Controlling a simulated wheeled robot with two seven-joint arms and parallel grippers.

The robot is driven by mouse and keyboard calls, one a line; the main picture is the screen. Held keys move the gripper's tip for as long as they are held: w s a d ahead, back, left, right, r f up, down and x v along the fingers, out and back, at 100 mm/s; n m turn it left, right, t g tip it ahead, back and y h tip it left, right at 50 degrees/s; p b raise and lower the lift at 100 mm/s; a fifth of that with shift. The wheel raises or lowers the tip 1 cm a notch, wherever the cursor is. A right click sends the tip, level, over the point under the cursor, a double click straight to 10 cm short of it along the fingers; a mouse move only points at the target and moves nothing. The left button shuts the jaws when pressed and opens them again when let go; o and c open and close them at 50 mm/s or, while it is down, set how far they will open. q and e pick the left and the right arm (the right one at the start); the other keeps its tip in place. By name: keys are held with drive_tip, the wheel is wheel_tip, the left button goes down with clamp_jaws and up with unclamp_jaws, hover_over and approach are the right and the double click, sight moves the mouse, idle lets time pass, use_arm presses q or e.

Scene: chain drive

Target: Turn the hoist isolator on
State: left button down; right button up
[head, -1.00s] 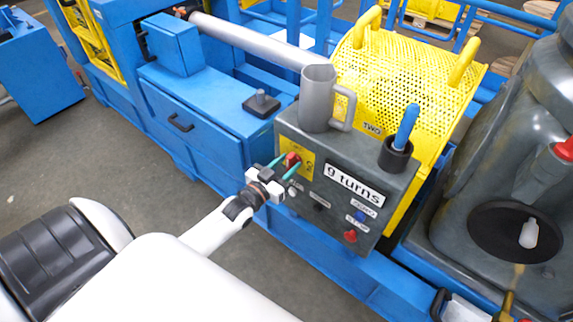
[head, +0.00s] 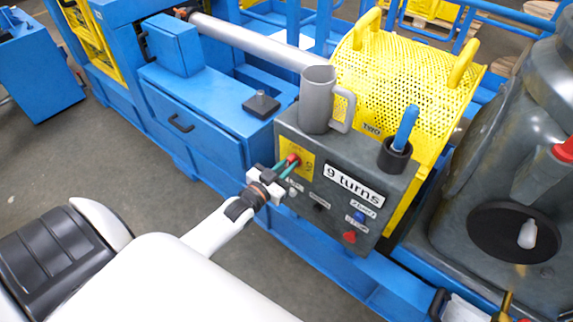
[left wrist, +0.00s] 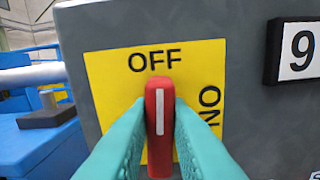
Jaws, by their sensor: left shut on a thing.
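The hoist isolator is a red handle (head: 293,158) on a yellow plate (head: 307,163) at the left of a grey control box (head: 325,220). In the left wrist view the red handle (left wrist: 158,125) stands upright, its white stripe pointing to OFF at the top of the plate (left wrist: 108,85). The other label, at the right, is turned sideways and reads ON. My left gripper (head: 287,168) is shut on the handle, with its teal fingers (left wrist: 160,115) on either side of it. My right gripper is not in view.
The box carries a "9 turns" sign (head: 352,185), a blue button (head: 358,217) and a red button (head: 349,238). A grey mug (head: 316,100) and a cup with a blue-handled tool (head: 396,155) stand on top. A yellow perforated guard (head: 400,75) is behind.

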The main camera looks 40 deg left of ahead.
use_arm(q)
drive_tip(key=m, duration=0.8)
drive_tip(key=d+m, duration=0.1)
drive_tip(key=m, duration=0.3)
drive_tip(key=shift+f, duration=0.35)
drive_tip(key=m, duration=0.4)
drive_tip(key=shift+f+m+b, duration=0.2)
drive_tip(key=shift+m+b, duration=0.1)
drive_tip(key=shift+b, duration=0.05)
drive_tip(key=shift+m, duration=0.3)
drive_tip(key=c, duration=1.4)
unclamp_jaws()
drive_tip(key=shift+o, duration=0.2)
drive_tip(key=shift+s, duration=0.1)
